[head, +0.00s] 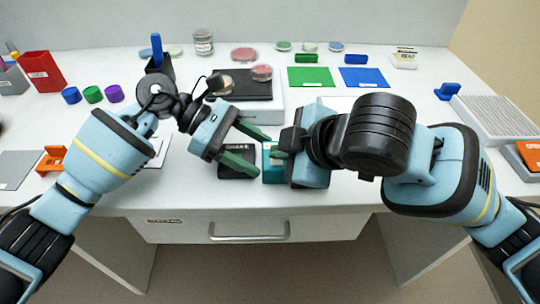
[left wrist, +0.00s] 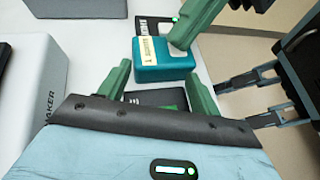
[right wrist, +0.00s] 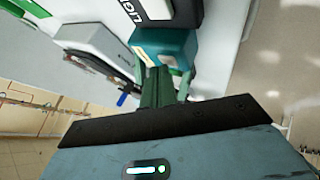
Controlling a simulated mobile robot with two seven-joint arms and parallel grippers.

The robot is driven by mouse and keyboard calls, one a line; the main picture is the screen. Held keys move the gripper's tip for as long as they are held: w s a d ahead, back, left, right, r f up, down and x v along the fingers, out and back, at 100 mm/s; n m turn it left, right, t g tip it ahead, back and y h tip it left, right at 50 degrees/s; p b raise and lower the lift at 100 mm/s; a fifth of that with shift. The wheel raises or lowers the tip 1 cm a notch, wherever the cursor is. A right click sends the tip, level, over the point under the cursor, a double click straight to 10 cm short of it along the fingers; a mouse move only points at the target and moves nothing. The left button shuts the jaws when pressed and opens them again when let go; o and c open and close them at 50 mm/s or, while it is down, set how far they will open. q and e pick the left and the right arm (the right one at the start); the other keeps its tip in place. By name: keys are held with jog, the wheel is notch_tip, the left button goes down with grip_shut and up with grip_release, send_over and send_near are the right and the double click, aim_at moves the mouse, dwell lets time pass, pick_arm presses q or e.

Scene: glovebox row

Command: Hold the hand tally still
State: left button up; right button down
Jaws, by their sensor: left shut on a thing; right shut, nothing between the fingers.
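The hand tally appears to be the small teal block (head: 272,172) with a pale yellow label, near the front of the table. It also shows in the left wrist view (left wrist: 168,72) and the right wrist view (right wrist: 178,46). My left gripper (head: 262,155) has its green fingers on either side of the block, shut on it; the fingers also show in the left wrist view (left wrist: 158,72). My right gripper (head: 278,154) is shut and empty, its fingertips right at the block's side or top. Whether they touch it I cannot tell. The right hand partly hides the block.
A dark lettered block (head: 236,166) lies beside the tally under my left fingers. Behind stands a white machine with a black top (head: 245,90). Green (head: 310,77) and blue (head: 364,78) mats lie farther back. A drawer (head: 250,231) is below the table's front edge.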

aim_at(281, 163)
jog(key=shift+r, duration=0.75)
jog(key=shift+r, duration=2.5)
dwell(0.7)
jog(key=r, duration=0.4)
jog(key=shift+s+a, duration=0.2)
jog(key=shift+a, duration=0.15)
jog(key=shift+f, duration=0.1)
